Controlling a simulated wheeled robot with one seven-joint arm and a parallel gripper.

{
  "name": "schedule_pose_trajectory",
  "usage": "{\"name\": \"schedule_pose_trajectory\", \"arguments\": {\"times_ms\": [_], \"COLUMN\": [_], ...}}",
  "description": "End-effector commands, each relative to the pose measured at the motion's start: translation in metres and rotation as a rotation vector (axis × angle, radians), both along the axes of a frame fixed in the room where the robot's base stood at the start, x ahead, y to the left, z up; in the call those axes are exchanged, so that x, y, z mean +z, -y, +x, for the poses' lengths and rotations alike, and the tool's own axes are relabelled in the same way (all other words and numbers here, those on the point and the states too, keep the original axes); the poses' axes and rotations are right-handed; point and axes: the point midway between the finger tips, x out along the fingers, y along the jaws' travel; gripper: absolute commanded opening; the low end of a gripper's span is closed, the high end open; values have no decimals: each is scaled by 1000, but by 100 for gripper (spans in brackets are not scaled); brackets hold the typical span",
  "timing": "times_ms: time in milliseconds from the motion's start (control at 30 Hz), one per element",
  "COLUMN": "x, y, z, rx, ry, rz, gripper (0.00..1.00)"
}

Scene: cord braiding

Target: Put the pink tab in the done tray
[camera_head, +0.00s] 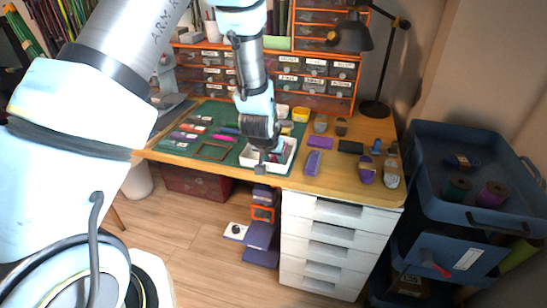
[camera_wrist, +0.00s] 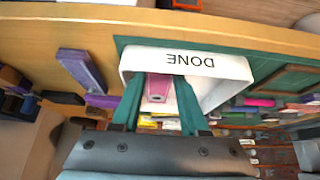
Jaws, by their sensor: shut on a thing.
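My gripper (camera_head: 262,160) is over the white done tray (camera_head: 288,163) at the front edge of the table. In the wrist view my gripper (camera_wrist: 158,82) has its teal fingers on both sides of a pink tab (camera_wrist: 157,88) and is shut on it. The tray's wall marked DONE (camera_wrist: 225,64) is close behind the tab in that view. The tab overlaps the tray in the picture; whether it touches the tray floor I cannot tell. In the head view the tab is hidden by my gripper.
A green mat (camera_head: 190,152) with loose pieces, including a bright magenta strip (camera_head: 224,137), lies left of the tray. A purple block (camera_head: 313,162) and several rolls stand to its right. A black lamp (camera_head: 352,35) and orange drawers (camera_head: 330,102) stand behind.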

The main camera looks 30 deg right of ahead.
Motion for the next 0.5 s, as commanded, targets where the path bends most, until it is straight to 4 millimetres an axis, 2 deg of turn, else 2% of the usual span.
{"name": "schedule_pose_trajectory", "arguments": {"times_ms": [267, 300, 367, 500], "x": [-4, -3, -2, -2], "y": [0, 0, 0, 0], "z": [0, 0, 0, 0], "rx": [0, 0, 0, 0], "ry": [0, 1, 0, 0], "rz": [0, -1, 0, 0], "gripper": [2, 48, 55, 56]}}
